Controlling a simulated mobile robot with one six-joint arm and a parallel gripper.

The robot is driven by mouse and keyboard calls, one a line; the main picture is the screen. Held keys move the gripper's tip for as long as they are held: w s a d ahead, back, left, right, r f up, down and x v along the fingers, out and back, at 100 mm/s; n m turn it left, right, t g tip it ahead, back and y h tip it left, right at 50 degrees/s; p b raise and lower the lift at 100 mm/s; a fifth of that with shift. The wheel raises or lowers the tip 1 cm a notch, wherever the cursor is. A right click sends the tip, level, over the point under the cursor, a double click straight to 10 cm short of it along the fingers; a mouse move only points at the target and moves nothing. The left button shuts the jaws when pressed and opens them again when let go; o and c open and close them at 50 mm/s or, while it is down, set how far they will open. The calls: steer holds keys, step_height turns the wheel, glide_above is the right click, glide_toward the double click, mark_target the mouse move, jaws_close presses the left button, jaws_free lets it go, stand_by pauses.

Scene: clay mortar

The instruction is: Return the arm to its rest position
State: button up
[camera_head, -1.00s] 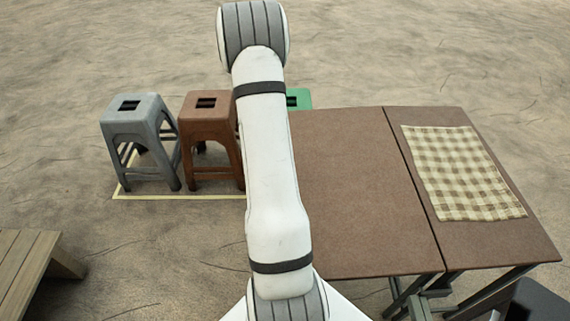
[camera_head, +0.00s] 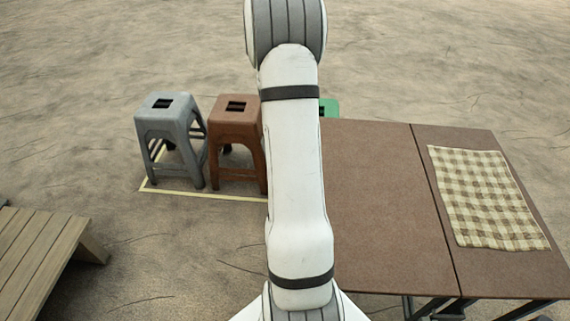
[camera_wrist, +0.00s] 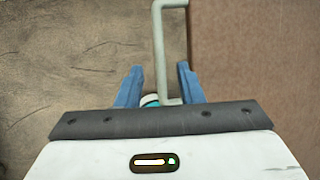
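My arm (camera_head: 293,170) runs up the middle of the camera_head view, with its white link nearly upright in the picture. My gripper is not visible in that view. In the wrist view, my gripper (camera_wrist: 159,67) shows two blue fingers set well apart, so it is open. A thin grey-green bar (camera_wrist: 159,45) bent like a handle appears between the fingers. I cannot tell its distance from them, but nothing looks clamped. A small white and teal item (camera_wrist: 150,100) shows at the finger bases, mostly hidden.
A brown folding table (camera_head: 375,210) with a checked cloth (camera_head: 487,195) stands right of my arm. Grey (camera_head: 168,125), brown (camera_head: 235,135) and green (camera_head: 329,107) stools stand behind, the green one mostly hidden. A wooden platform (camera_head: 35,250) is lower left. Open ground lies beyond.

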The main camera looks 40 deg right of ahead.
steer(key=w+a+r+n+t+y+p, duration=0.15)
steer(key=w+a+r+n, duration=0.25)
steer(key=a+r+n, duration=0.45)
steer(key=w+a+r+n+t+y, duration=0.3)
steer(key=w+a+r+n, duration=0.1)
steer(key=a+r+n, duration=0.4)
steer(key=s+a+r+n+g+y+p, duration=0.1)
steer(key=s+a+r+n, duration=0.4)
steer(key=n, duration=0.4)
steer(key=s+a+r+n+g+y+p, duration=0.1)
steer(key=s+a+r+n, duration=0.3)
steer(key=a+n, duration=0.4)
steer(key=s+r+n+g+h, duration=0.1)
steer(key=s+r+n, duration=0.2)
steer(key=s+n, duration=0.6)
steer(key=shift+r+n+p, duration=0.2)
steer(key=shift+n+p, duration=0.2)
steer(key=shift+n, duration=0.75)
steer(key=shift+g+h, duration=0.25)
